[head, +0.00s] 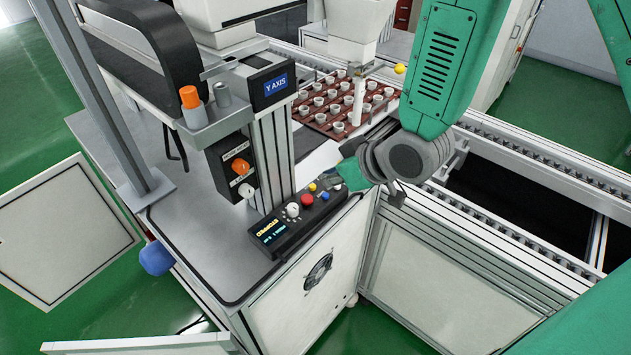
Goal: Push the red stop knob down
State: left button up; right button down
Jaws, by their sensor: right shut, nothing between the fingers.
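The red stop knob (307,199) sits on the sloped top of a small black control box (285,236) near the table's front corner. It stands between a white knob (292,210) and a small yellow button (312,187). The box's display shows yellow text that seems to read STOPPED. My right gripper (326,181) is at the far right end of the box, just right of and beyond the red knob. It looks shut and empty, apart from the red knob; its tips are small and partly unclear. My left gripper is not in view.
A post with a black switch box (231,167), bearing an orange knob and a white knob, stands left of the control box. A brown tray (325,122) of several white pots lies behind. A conveyor rail (500,250) runs at right. The grey tabletop left of the box is clear.

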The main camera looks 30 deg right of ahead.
jog(key=v, duration=0.3)
jog(key=shift+a+r, duration=0.15)
jog(key=shift+r, duration=0.05)
dwell(0.3)
jog(key=s+d+f+m+g+h+b, duration=0.1)
jog(key=s+f+g+b, duration=0.1)
jog(key=s+f, duration=0.5)
jog(key=s+d+f+m+g+h+b, duration=0.1)
jog(key=s+f+g+b, duration=0.2)
jog(key=f, duration=1.3)
jog(key=s+d+f+m+g+h+b, duration=0.1)
jog(key=s+f+g+b, duration=0.1)
jog(key=s+f+b, duration=0.4)
jog(key=s+f, duration=0.5)
jog(key=s, duration=0.1)
jog(key=shift+s+d+f+m+g, duration=0.15)
jog(key=shift+s+d+m+g, duration=0.1)
jog(key=shift+s+m+g, duration=0.15)
